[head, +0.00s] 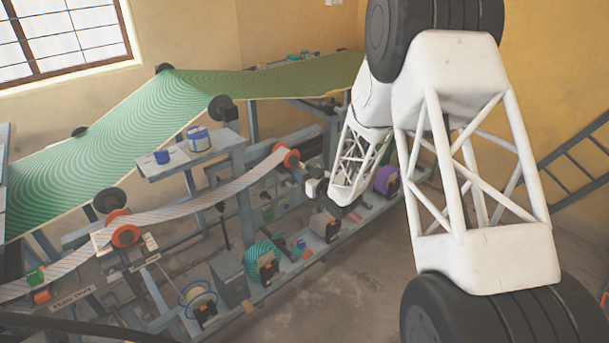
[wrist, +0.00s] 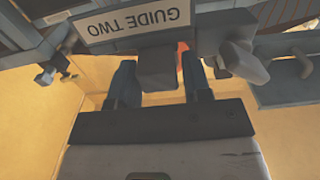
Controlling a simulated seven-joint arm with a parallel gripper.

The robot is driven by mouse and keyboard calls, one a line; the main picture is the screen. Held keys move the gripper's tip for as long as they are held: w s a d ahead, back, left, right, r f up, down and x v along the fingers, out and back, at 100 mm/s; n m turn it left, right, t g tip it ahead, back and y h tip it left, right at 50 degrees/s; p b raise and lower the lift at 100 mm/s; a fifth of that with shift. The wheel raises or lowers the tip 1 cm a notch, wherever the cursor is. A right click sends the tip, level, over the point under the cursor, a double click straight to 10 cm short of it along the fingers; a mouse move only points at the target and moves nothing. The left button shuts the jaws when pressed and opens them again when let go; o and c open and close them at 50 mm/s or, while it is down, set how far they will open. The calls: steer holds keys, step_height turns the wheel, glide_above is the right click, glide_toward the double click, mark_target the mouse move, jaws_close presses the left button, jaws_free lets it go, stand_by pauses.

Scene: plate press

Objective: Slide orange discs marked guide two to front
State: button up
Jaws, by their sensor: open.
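In the head view an orange disc (head: 289,157) sits on the striped web at the far end, close to my gripper (head: 319,188). Another orange disc (head: 125,236) sits on the same web at the nearer left. In the wrist view a sign reading GUIDE TWO (wrist: 134,22) appears upside down. My gripper (wrist: 158,75) is open, with its two fingers on either side of a dark block (wrist: 157,66) below the sign. Whether the fingers touch the block is unclear. A sliver of orange (wrist: 182,50) shows behind the block, mostly hidden.
The green striped sheet (head: 110,160) runs above the frame. A small shelf (head: 175,162) holds a blue tin (head: 198,139) and a blue cup. Rollers and a purple spool (head: 385,180) stand lower down. In the wrist view a grey lever (wrist: 242,60) is close to the right finger.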

jaws_close()
steer(key=shift+v, duration=1.05)
jaws_free()
steer(key=v, duration=0.7)
steer(key=shift+s+d, duration=0.3)
